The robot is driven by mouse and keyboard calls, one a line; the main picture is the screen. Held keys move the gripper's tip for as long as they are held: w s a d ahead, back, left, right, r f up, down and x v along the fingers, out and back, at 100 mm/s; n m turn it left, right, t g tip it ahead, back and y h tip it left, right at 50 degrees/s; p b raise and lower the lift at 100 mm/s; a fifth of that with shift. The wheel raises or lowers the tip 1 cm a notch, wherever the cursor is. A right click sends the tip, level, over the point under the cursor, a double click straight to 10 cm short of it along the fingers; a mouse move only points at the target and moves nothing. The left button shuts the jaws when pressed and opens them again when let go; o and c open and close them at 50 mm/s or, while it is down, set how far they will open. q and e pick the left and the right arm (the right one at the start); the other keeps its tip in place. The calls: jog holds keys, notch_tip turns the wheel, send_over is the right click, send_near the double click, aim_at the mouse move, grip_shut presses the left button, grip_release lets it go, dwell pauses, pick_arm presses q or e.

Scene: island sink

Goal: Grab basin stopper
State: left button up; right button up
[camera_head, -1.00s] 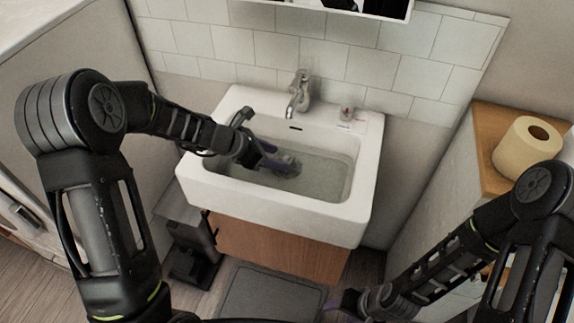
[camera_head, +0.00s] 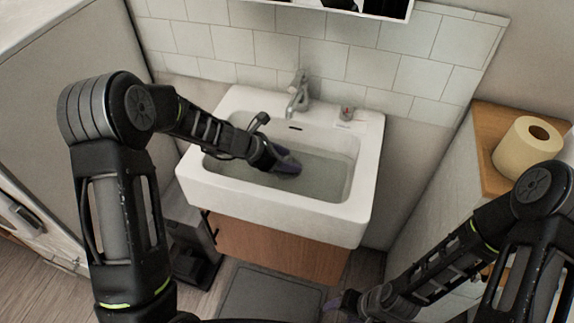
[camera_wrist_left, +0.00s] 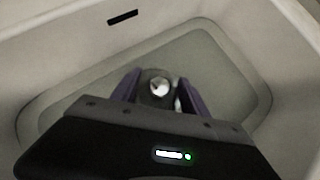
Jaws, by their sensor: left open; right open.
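The white basin (camera_head: 350,205) holds greyish water. In the left wrist view a round stopper (camera_wrist_left: 158,88) with a shiny metal knob shows between the two purple fingers of my left gripper (camera_wrist_left: 158,92). The fingers are apart on either side of it, and I cannot tell whether they touch it. In the head view my left gripper (camera_head: 287,164) is down inside the basin and hides the stopper. My right gripper (camera_head: 340,300) is low at the bottom right, away from the basin; its fingers are small in view and it is open and empty.
A metal faucet (camera_head: 298,95) stands on the back rim of the basin, close beyond my left wrist. A small item (camera_head: 346,113) sits on the rim to its right. A toilet paper roll (camera_head: 527,148) stands on the wooden counter at right. The basin's right side is clear.

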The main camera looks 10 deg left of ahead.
aim_at(287, 159)
pick_arm(q)
jog(key=shift+c, duration=0.4)
grip_shut()
notch_tip(287, 159, up, 10)
jog(key=shift+p, duration=1.2)
